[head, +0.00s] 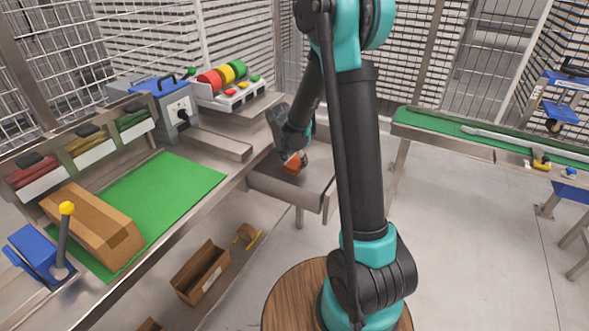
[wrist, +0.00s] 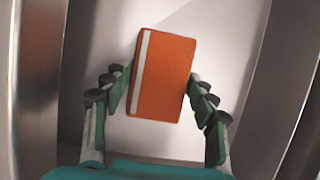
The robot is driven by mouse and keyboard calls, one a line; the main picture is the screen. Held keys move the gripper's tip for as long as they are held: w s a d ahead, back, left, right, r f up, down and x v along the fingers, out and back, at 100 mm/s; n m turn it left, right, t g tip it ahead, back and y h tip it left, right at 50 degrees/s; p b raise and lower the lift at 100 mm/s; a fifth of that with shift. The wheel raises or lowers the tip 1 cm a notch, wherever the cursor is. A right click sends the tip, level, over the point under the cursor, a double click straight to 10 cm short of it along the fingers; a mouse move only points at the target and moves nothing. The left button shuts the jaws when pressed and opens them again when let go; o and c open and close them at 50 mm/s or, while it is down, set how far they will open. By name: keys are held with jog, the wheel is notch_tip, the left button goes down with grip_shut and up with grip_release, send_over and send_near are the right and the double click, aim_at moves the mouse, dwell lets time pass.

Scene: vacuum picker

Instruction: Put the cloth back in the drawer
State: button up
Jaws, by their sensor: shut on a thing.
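The cloth (head: 294,162) is a folded orange block with a white stripe, seen clearly in the wrist view (wrist: 165,75). My gripper (wrist: 160,95) is shut on it, with a finger against each side. In the head view my gripper (head: 291,150) hangs pointing down over the open grey metal drawer (head: 280,191), which sticks out under the end of the workbench. In the wrist view the drawer's pale floor and side walls (wrist: 285,60) surround the cloth. I cannot tell whether the cloth touches the floor.
The workbench holds a green mat (head: 170,190), a cardboard box (head: 95,222), a blue-grey machine (head: 165,105) and bins of cloths (head: 85,150). An open carton (head: 202,272) lies on the lower shelf. A green conveyor (head: 450,130) stands at right. The floor between is clear.

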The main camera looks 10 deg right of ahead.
jog(key=shift+f, duration=1.8)
jog(key=shift+f, duration=0.1)
jog(key=o, duration=1.1)
jog(key=v, duration=1.2)
jog(key=shift+w, duration=0.1)
